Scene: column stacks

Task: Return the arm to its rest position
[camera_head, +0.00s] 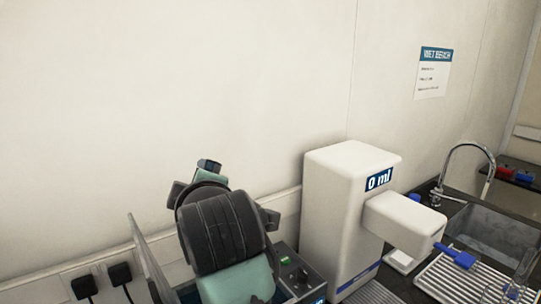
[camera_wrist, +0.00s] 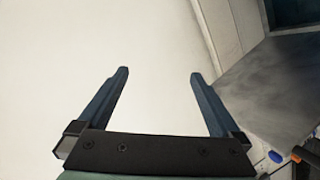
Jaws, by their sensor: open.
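My gripper (camera_wrist: 158,75) shows in the wrist view with its two blue fingers wide apart and nothing between them. It faces a plain pale wall. In the head view my arm, with its black ribbed and green links, rises at the lower middle in front of the wall, to the left of the white dispenser. The gripper's fingers cannot be made out clearly in that view.
A white dispenser (camera_head: 330,215) reading "0 ml" stands close to the right of my arm. Further right are a drain rack (camera_head: 455,282), a blue-handled item (camera_head: 456,256), a sink (camera_head: 490,235) and a faucet (camera_head: 440,190). The wall area above my arm is clear.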

